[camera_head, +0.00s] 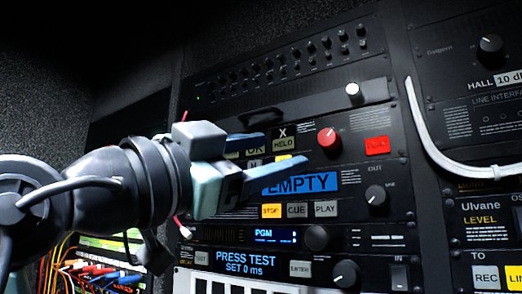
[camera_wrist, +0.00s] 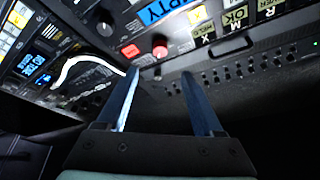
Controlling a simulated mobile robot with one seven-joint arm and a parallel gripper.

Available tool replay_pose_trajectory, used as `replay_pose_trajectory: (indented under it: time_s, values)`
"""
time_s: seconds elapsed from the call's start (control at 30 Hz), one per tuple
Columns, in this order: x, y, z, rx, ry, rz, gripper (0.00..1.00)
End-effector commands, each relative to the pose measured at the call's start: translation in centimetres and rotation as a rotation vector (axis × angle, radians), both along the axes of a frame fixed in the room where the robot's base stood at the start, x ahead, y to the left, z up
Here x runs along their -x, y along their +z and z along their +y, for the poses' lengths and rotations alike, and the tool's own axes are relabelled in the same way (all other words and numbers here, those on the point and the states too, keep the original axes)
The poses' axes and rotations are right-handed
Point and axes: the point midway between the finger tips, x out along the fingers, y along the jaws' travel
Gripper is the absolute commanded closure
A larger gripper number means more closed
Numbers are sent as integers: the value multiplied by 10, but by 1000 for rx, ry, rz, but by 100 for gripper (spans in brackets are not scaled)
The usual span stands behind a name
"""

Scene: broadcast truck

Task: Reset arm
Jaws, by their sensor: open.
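My gripper (camera_head: 284,152) is at the centre left in the head view, in front of the rack panel with the blue EMPTY display (camera_head: 300,181). Its two blue fingers are apart with nothing between them. In the wrist view the fingers of my gripper (camera_wrist: 168,92) point toward the panel, with a clear gap between them. I cannot tell whether the fingertips touch the panel.
A red knob (camera_head: 329,138) and a red button (camera_head: 377,146) are right of the fingers. A thick white cable (camera_head: 427,140) hangs at the right. Coloured cables (camera_head: 92,274) lie at lower left. A row of small knobs (camera_head: 310,47) runs above. A handle (camera_head: 262,115) sticks out of the panel.

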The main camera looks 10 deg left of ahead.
Motion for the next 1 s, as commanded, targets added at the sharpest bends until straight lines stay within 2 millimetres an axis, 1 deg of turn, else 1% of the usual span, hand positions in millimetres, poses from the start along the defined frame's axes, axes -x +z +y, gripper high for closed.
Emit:
replay_pose_trajectory:
  time_s: [0.4,0.47,0.57,0.63,0.73,0.8,0.87,0.9,1.0]
  values:
    - [0,0,0,0,0,0,32]
    - [-3,-9,-3,20,4,-1,32]
    - [-10,-33,-13,96,31,-10,32]
    - [-13,-54,-22,176,60,-27,32]
    - [-8,-88,-36,307,103,-61,32]
    - [3,-109,-44,395,131,-93,32]
    - [16,-126,-49,461,154,-124,32]
    - [26,-136,-53,500,166,-144,32]
    - [52,-155,-58,578,192,-194,32]
